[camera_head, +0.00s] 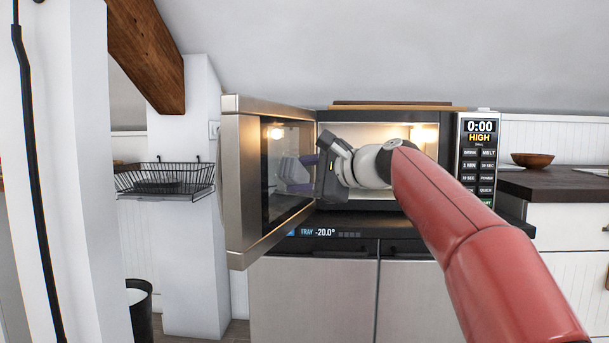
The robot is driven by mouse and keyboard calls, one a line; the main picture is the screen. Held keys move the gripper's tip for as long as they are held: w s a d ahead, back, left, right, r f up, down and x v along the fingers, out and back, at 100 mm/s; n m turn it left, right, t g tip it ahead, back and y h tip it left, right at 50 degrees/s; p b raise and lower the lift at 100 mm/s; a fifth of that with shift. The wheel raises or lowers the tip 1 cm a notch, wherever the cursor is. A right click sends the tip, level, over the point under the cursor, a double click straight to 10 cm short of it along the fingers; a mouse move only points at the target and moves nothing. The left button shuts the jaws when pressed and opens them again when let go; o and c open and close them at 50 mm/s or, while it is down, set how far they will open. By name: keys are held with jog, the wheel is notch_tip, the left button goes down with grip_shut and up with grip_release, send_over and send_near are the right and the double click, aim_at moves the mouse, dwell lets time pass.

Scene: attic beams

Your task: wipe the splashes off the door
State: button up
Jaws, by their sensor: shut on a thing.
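The microwave (458,150) stands with its door (240,185) swung open to the left. The door's inner face has a dark glass panel that reflects light and my gripper. My gripper (312,172) is at that inner face, near the hinge side. It is shut on a purple sponge or cloth (301,187), of which only a small part shows. The purple thing is at or very close to the glass; I cannot tell whether it touches. I cannot make out any splashes on the door from here.
The lit microwave cavity (375,132) is open behind my wrist. A wire basket (165,178) hangs on the white post left of the door. A wooden bowl (532,160) sits on the dark counter (565,187) at right. A dark bin (141,310) stands at lower left.

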jog(key=shift+w+a, duration=0.1)
jog(key=shift+a, duration=0.4)
